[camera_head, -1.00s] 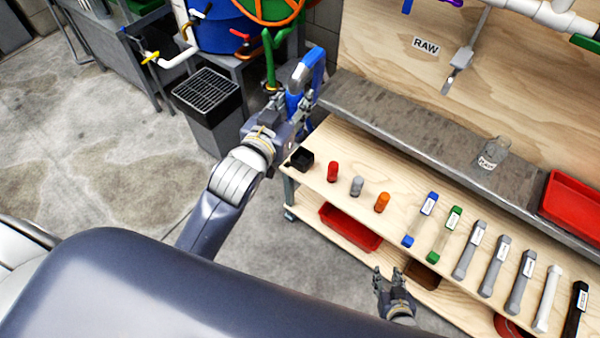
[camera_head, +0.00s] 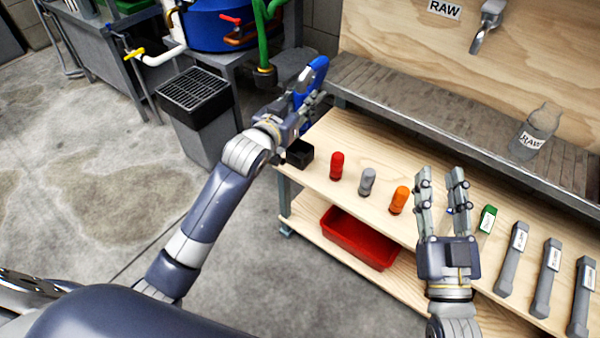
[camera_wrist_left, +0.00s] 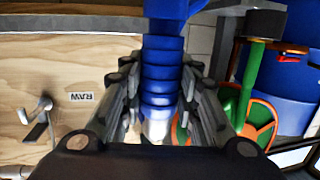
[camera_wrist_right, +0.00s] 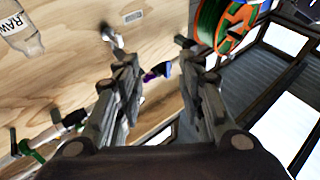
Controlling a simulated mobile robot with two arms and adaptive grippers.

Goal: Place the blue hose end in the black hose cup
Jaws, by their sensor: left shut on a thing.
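The blue hose end (camera_head: 311,76) is in my left gripper (camera_head: 303,105), which is shut on it. In the left wrist view the ribbed blue hose end (camera_wrist_left: 162,72) runs between the two fingers, with a pale tip near the palm. The black hose cup (camera_head: 299,154) stands on the left end of the wooden bench top, just below my left gripper and partly beside the wrist. The hose end is above and behind the cup, apart from it. My right gripper (camera_head: 441,190) is open and empty, raised over the bench front with fingers pointing up in the picture.
Red (camera_head: 336,165), grey (camera_head: 367,181) and orange (camera_head: 399,200) small cylinders stand right of the cup. A glass bottle (camera_head: 538,132) stands on the metal shelf. A red bin (camera_head: 350,238) is on the lower shelf. A grey grated bin (camera_head: 200,110) stands left of the bench.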

